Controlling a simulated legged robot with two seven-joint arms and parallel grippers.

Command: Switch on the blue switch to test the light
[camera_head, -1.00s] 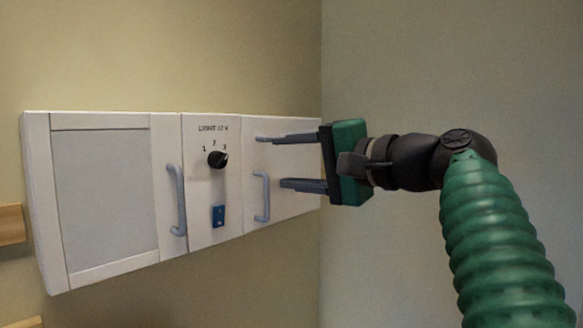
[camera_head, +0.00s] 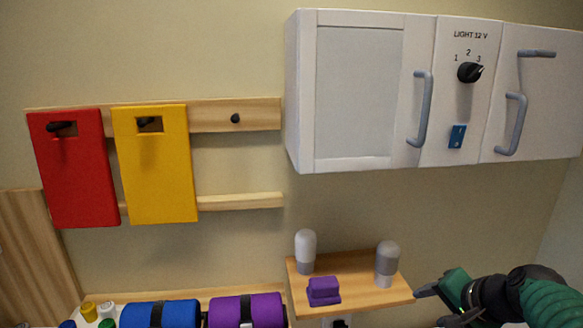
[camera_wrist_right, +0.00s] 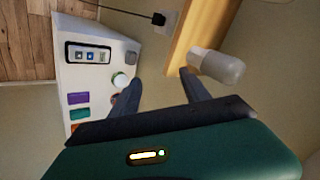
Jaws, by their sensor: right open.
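The blue switch (camera_head: 457,136) sits on the white cabinet's middle panel, below the black knob (camera_head: 469,72) and the label LIGHT 12 V. I cannot tell its on or off position. The knob has marks 1, 2 and 3, and its pointer is towards 3. My right gripper (camera_head: 428,305) is low at the right, well below the switch, by the small shelf's right end. It is open and empty, and it also shows in the right wrist view (camera_wrist_right: 160,75). No lit lamp is recognisable. My left gripper is not in view.
The small wooden shelf (camera_head: 350,298) holds a white capsule-shaped thing (camera_head: 305,250), a grey one (camera_head: 387,262) and a purple block (camera_head: 324,291). Cabinet handles (camera_head: 423,108) stick out beside the panel. Red (camera_head: 80,185) and yellow (camera_head: 155,175) boards hang at left.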

